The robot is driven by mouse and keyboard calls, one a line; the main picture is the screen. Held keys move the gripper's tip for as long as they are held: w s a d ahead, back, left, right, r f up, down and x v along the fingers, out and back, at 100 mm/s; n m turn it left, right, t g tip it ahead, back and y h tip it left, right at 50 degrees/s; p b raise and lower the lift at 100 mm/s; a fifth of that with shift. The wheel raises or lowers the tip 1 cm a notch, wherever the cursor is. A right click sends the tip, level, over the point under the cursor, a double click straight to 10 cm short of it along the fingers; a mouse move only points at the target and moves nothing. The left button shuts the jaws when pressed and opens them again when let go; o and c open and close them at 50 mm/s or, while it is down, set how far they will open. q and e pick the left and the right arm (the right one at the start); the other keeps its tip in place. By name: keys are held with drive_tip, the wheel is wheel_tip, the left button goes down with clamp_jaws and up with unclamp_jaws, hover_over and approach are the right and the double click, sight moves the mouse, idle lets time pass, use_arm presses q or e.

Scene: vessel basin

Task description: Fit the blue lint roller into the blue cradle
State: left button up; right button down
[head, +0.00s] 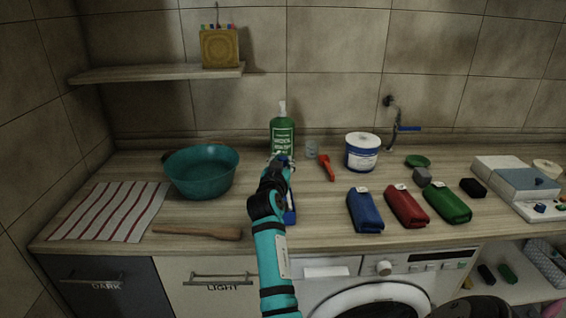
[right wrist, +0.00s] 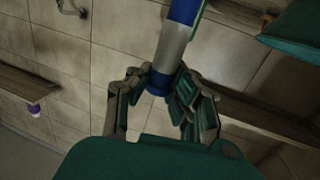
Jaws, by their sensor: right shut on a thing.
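My right gripper (head: 280,162) is over the counter, in front of the green bottle. In the right wrist view my right gripper (right wrist: 157,88) is shut around a blue and grey cylinder, which I take to be the blue lint roller (right wrist: 174,45). Its upper end runs out of that view; in the head view it is mostly hidden by my gripper and arm. A blue patch (head: 290,207) beside my forearm is mostly hidden. My left gripper is out of view.
Red (head: 406,208) and green (head: 447,203) blocks lie right of the blue one. A teal basin (head: 201,173), striped cloth (head: 108,212) and wooden spoon (head: 200,232) are left.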

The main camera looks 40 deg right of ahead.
drive_tip(key=shift+f, duration=0.25)
drive_tip(key=c, duration=1.2)
unclamp_jaws()
wheel_tip(320, 180, up, 10)
drive_tip(key=shift+r, duration=0.1)
